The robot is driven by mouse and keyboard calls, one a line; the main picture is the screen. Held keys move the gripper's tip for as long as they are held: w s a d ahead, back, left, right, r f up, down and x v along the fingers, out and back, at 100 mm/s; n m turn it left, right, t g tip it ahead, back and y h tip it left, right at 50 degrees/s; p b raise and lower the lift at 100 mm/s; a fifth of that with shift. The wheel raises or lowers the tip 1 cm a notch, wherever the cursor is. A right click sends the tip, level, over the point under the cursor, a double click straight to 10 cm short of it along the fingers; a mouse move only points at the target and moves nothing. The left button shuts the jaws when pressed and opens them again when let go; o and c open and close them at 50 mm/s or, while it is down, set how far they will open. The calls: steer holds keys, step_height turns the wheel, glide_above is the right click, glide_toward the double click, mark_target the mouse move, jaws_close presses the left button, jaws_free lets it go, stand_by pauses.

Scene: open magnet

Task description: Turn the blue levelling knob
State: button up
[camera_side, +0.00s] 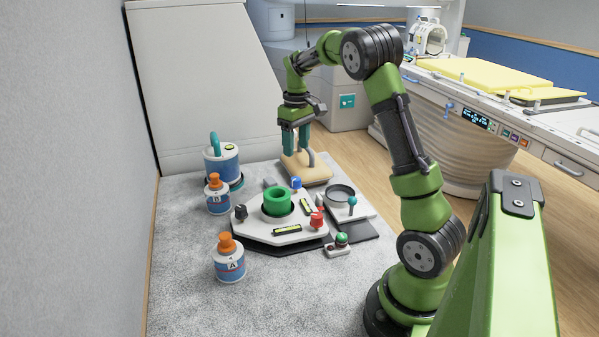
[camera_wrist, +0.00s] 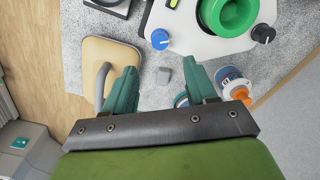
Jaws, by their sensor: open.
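The blue levelling knob (camera_side: 296,183) sits at the back edge of the white levelling plate (camera_side: 243,231). In the wrist view the blue knob (camera_wrist: 160,39) is at the plate's near edge, beyond the fingertips and between their lines. My gripper (camera_side: 295,147) is open and empty, above and behind the plate. In the wrist view its two teal fingers (camera_wrist: 161,82) are spread apart, and neither touches the knob. A red knob (camera_side: 317,219) and a black knob (camera_side: 241,212) are on other corners of the plate. A green ring-shaped part (camera_side: 277,202) stands in the middle.
A wooden board with a grey handle (camera_side: 318,177) lies behind the plate. Bottle A (camera_side: 229,262), bottle B (camera_side: 217,198) and a teal-handled canister (camera_side: 221,162) stand at the left. A pan on a scale-like base (camera_side: 341,193) and a green button box (camera_side: 341,240) are at the right.

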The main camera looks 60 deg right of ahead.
mark_target(296, 179)
step_height(296, 179, down, 11)
steer(key=shift+a+r, duration=0.1)
steer(key=shift+r, duration=0.1)
jaws_close()
stand_by(0.4)
steer(key=shift+m, duration=0.4)
steer(key=m, duration=0.5)
steer(key=shift+m, duration=0.3)
steer(key=m, duration=0.6)
steer(key=shift+m, duration=0.4)
